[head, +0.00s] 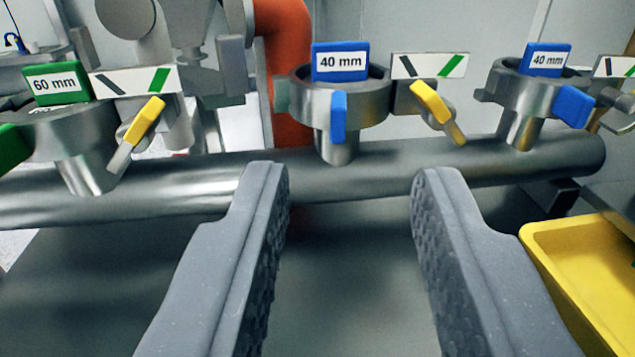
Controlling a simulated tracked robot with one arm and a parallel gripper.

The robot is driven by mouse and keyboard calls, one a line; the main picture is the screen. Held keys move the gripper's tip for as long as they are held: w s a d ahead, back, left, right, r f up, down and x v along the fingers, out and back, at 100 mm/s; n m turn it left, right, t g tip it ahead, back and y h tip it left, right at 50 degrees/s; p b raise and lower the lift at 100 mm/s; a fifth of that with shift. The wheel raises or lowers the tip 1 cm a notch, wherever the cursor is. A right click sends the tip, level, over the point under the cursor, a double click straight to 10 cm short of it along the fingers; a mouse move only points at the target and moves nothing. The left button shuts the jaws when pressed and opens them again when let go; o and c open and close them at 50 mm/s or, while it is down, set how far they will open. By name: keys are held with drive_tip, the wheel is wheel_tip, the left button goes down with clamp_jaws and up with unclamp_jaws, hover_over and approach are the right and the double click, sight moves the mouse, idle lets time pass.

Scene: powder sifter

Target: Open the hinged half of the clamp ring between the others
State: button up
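The middle clamp ring (360,106) is a grey metal ring on a short stub above a horizontal pipe. A blue tag reading 40 mm (341,62) stands on its back, and a blue tab (339,118) hangs at its front. The ring looks closed, but I cannot make out its hinge or seam. My gripper (352,172) is open and empty. Its two grey fingers are wide apart, below and in front of the middle ring, with the ring showing between and above their tips. They look apart from it.
The left ring (60,135) has a green 60 mm tag; the right ring (535,95) has a blue 40 mm tag. Yellow levers (430,103) sit beside the left and middle rings, under white marked plates. The pipe (330,182) crosses below. A yellow tray (560,232) is at right.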

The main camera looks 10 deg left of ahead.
sight(338, 115)
drive_tip(key=w+f+b, duration=0.1)
drive_tip(key=w, duration=0.3)
drive_tip(key=w+a+f+b, duration=0.1)
drive_tip(key=w, duration=0.3)
drive_tip(key=w+f+b, duration=0.1)
drive_tip(key=w, duration=0.3)
drive_tip(key=shift+w+a+f, duration=0.1)
drive_tip(key=shift+a+f, duration=0.05)
drive_tip(key=shift+a, duration=0.25)
drive_tip(key=shift+w+a, duration=0.1)
drive_tip(key=shift+w, duration=0.85)
drive_tip(key=shift+c, duration=0.3)
clamp_jaws()
